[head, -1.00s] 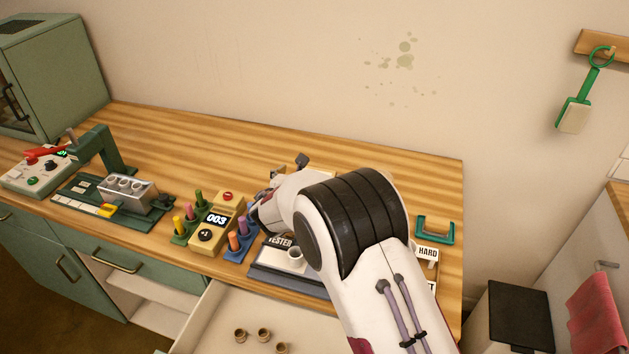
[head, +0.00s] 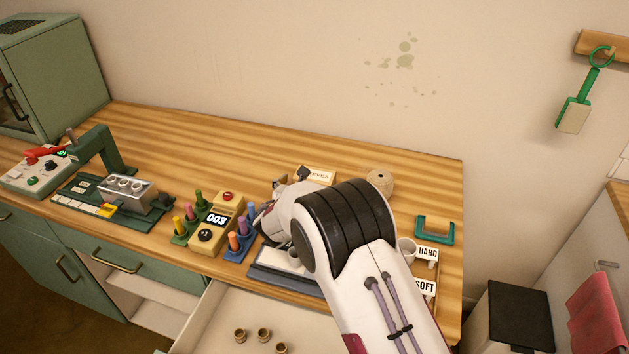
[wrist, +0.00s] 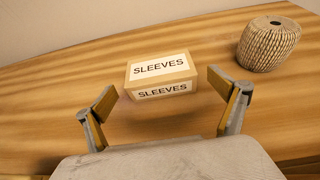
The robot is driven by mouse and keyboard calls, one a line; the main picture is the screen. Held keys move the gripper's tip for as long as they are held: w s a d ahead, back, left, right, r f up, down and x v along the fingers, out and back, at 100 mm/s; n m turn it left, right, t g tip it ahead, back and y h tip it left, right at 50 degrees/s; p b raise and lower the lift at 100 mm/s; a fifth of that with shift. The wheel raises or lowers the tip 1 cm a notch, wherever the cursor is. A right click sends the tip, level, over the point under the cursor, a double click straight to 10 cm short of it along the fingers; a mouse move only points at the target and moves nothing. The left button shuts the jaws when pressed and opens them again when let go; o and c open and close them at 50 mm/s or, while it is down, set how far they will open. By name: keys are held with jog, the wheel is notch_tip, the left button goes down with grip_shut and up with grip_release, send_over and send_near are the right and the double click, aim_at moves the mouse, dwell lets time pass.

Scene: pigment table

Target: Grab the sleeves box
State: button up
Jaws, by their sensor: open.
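The sleeves box (wrist: 160,76) is a small tan box with white labels reading SLEEVES on its top and front. In the wrist view it sits on the wooden table, just beyond my fingertips and roughly centred between them. My gripper (wrist: 165,103) is open and empty, its two fingers spread wider than the box. In the head view the box (head: 320,175) is partly hidden behind my arm, with only part of its label showing. My fingers are mostly hidden there.
An open drawer (head: 215,320) is in front.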

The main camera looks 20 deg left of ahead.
aim_at(315, 179)
jog(key=shift+x, duration=2.15)
jog(key=shift+c, duration=0.4)
jog(key=c, duration=1.2)
